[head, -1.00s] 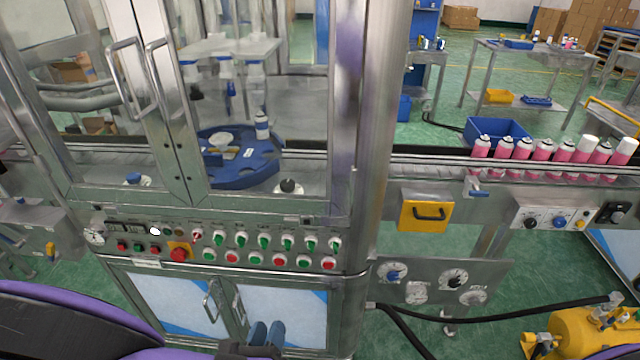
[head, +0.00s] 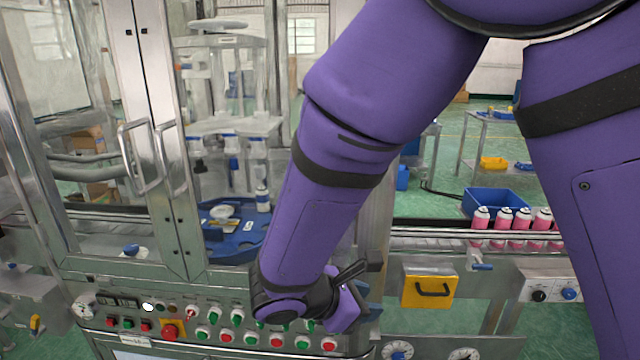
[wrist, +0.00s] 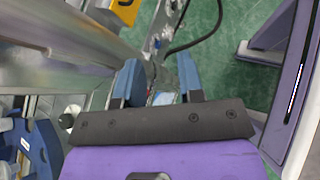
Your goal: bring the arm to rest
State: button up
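My purple arm reaches down across the right half of the head view, in front of the crimping machine. My gripper shows in the wrist view (wrist: 160,80) with its two blue-grey fingers spread apart and nothing between them. In the head view the gripper end is largely hidden behind my wrist, close to the right end of the control panel (head: 240,317). I cannot tell whether it touches the machine.
A blue rotary table (head: 232,240) with a can stands behind the glass doors. Several pink cans (head: 503,219) stand on the conveyor at right. A yellow box (head: 427,287) hangs below it. A black hose (wrist: 200,38) runs over the green floor.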

jog(key=d+r+m+g+y, duration=0.2)
jog(key=d+r+m+g, duration=0.1)
jog(key=d+r+m, duration=0.5)
jog(key=s+d+r+m+t+y, duration=0.3)
jog(key=s+d+r+m+y, duration=0.5)
jog(key=s+d+r+m, duration=0.5)
jog(key=shift+s+d+r, duration=0.2)
jog(key=shift+d+r, duration=0.05)
jog(key=shift+d, duration=0.7)
jog(key=shift+a, duration=0.15)
